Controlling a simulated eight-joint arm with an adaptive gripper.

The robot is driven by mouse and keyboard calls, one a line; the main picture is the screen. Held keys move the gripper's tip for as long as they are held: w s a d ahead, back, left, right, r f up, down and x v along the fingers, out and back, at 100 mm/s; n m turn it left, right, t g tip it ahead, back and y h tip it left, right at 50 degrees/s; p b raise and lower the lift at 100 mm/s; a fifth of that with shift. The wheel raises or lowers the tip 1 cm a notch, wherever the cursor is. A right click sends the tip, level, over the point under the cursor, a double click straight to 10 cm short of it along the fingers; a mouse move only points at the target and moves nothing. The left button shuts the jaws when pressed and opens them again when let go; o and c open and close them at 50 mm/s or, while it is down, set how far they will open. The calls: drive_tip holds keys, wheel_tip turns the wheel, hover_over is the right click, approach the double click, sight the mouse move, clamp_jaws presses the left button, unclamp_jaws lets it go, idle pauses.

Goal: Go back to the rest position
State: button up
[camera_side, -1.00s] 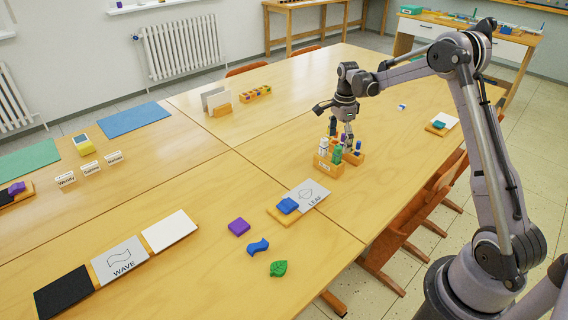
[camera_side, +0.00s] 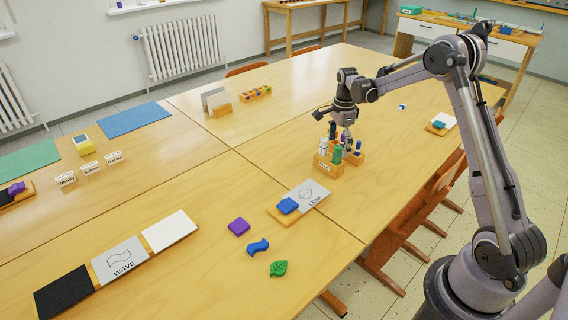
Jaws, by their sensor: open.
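My gripper (camera_side: 341,137) is open. It points down over the wooden holder (camera_side: 328,169), which stands near the middle right of the table. White and green pieces stand upright in this holder. Part of the holder's back and its contents are hidden by my gripper's fingers. I cannot tell whether the fingertips touch any piece. My arm reaches in from the right side of the picture.
A LEAF card (camera_side: 313,193) with a blue block lies in front of the holder. A purple block (camera_side: 239,227), a blue wave (camera_side: 258,246) and a green leaf (camera_side: 278,268) lie nearby. A WAVE card (camera_side: 121,260) lies at front left.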

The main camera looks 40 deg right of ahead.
drive_tip(key=c, duration=1.5)
drive_tip(key=shift+c, duration=0.2)
drive_tip(key=m, duration=1.1)
drive_tip(key=o, duration=1.5)
drive_tip(key=shift+o, duration=0.2)
